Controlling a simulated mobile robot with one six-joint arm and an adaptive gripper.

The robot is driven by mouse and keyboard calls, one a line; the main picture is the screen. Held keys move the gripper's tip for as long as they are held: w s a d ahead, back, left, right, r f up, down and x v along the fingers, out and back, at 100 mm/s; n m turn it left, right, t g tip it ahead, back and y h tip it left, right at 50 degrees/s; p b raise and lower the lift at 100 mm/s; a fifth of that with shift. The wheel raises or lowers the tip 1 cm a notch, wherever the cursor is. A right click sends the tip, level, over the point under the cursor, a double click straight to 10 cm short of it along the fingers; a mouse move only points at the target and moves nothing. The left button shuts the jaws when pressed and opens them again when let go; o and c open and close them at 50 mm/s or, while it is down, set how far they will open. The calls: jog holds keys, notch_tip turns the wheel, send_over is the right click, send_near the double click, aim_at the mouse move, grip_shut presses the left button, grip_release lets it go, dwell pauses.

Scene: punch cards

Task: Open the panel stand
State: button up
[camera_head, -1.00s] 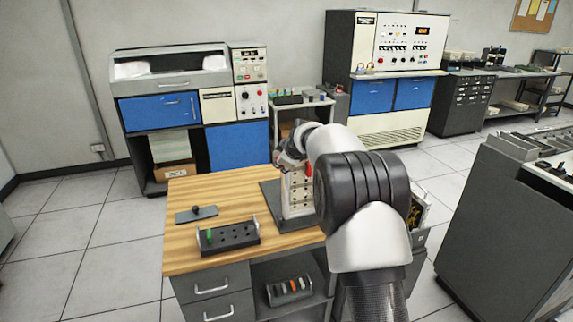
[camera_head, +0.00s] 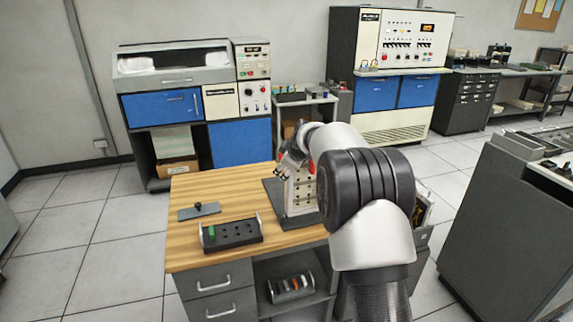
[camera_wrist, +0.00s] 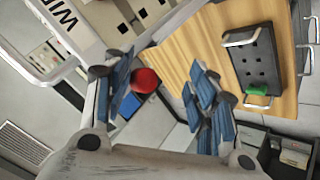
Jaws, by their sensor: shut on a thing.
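The panel stand's pale panel (camera_head: 302,193), with rows of dark holes, stands upright on a dark base plate on the wooden desk, partly hidden behind my arm. In the wrist view, a white lettered frame (camera_wrist: 62,48) fills the upper left. A red knob (camera_wrist: 146,80) sits between my gripper's blue-padded fingers, against the left one in the picture. My gripper (camera_wrist: 163,98) is shut on this knob. In the head view my gripper (camera_head: 291,156) is at the panel's upper part, and its fingertips are hard to make out.
A black holed rack (camera_head: 232,234) with a green piece stands at the desk's front. A grey plate with a dark knob (camera_head: 199,210) lies behind it. The desk's left part (camera_head: 200,183) is mostly clear.

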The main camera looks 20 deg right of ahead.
jog(key=v, duration=1.1)
jog(key=shift+r, duration=0.3)
jog(key=shift+s+a, duration=0.1)
jog(key=shift+s, duration=0.05)
